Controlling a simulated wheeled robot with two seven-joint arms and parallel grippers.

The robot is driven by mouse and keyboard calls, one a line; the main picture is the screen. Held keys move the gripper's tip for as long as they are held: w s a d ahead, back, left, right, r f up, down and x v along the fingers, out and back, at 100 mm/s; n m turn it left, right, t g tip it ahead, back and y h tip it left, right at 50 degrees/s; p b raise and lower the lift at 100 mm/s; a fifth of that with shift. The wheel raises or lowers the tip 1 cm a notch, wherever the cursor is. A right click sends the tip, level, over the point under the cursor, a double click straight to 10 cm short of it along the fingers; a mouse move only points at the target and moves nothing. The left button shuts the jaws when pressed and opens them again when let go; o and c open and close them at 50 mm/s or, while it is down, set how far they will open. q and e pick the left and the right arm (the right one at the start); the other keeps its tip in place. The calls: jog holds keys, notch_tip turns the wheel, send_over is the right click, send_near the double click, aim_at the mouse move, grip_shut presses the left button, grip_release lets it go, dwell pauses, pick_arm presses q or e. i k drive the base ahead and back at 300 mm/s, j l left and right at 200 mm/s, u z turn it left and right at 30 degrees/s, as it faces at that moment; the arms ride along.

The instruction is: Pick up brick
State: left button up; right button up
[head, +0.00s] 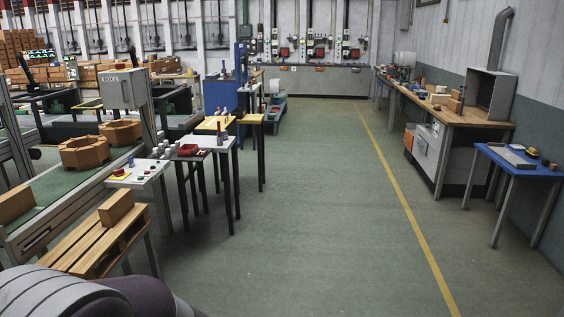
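A plain brown brick (116,207) lies on a wooden slatted pallet table (88,250) at the lower left. Another brown brick (14,204) sits on the green conveyor at the left edge, partly cut off by the frame. Two larger brown blocks with openings, a nearer one (84,153) and a farther one (121,132), rest farther up the conveyor. A grey and dark part of my own arm shows at the bottom left, near the pallet. Neither gripper is in view.
A blue table (521,164) and a long workbench (455,117) line the right. The green floor between is clear.

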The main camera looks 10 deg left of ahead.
aim_at(112, 212)
jog(key=i+u, duration=0.2)
jog(key=i, duration=0.3)
jog(key=i+u, duration=0.15)
jog(key=i, duration=0.35)
jog(key=i+u, duration=0.2)
jog(key=i, duration=0.25)
jog(key=i+l+u, duration=0.2)
jog(key=i, duration=0.3)
jog(key=i+l+u, duration=0.2)
jog(key=i, duration=0.25)
jog(key=i+j+u, duration=0.2)
jog(key=i+u, duration=0.65)
jog(key=i+l+u, duration=0.1)
jog(key=i+u, duration=0.3)
jog(key=i+l+u, duration=0.25)
jog(key=i+u, duration=0.5)
jog(key=i+l+u, duration=0.15)
jog(key=i+u, duration=0.25)
jog(key=i+l+u, duration=0.35)
jog(key=k+j, duration=0.05)
jog(key=j, duration=0.05)
